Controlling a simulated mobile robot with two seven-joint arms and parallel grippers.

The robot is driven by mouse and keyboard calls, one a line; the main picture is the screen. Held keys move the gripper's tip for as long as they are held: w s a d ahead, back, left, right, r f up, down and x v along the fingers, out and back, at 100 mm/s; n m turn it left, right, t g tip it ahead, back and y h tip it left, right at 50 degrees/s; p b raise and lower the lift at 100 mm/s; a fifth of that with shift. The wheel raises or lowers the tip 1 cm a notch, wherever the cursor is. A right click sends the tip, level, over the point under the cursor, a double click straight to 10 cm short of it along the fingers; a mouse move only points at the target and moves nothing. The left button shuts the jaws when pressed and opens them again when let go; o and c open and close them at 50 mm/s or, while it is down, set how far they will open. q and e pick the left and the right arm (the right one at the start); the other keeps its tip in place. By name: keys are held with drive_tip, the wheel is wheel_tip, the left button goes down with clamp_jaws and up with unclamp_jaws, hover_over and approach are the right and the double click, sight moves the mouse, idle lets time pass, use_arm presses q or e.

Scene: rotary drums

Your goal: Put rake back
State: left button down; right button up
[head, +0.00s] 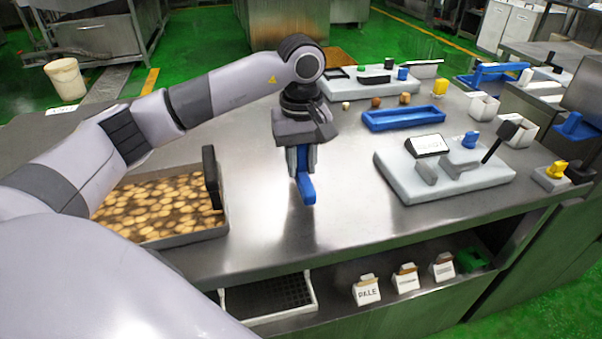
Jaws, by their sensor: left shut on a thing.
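My left gripper (302,160) points down over the middle of the steel table and is shut on a blue tool, which I take to be the rake (306,190). The rake hangs below the fingers, and its upper part is hidden by them. Its lower end appears to be above the tabletop, but I cannot tell the exact gap. My right gripper is not in view.
A tray (190,238) of brown pieces, with a black upright part (211,178), lies left of the gripper. Right are a blue tray (403,119) and a grey stand (440,175). Small cartons (367,290) stand on the lower shelf. The table (345,225) near the gripper is clear.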

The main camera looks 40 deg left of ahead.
sight(301, 170)
use_arm(q)
wheel_tip(301, 170, down, 3)
drive_tip(key=shift+f, duration=0.1)
drive_tip(key=c, duration=0.9)
unclamp_jaws()
drive_tip(key=shift+f, duration=0.1)
drive_tip(key=shift+r, duration=0.4)
wheel_tip(301, 170, up, 12)
drive_tip(key=shift+f, duration=0.25)
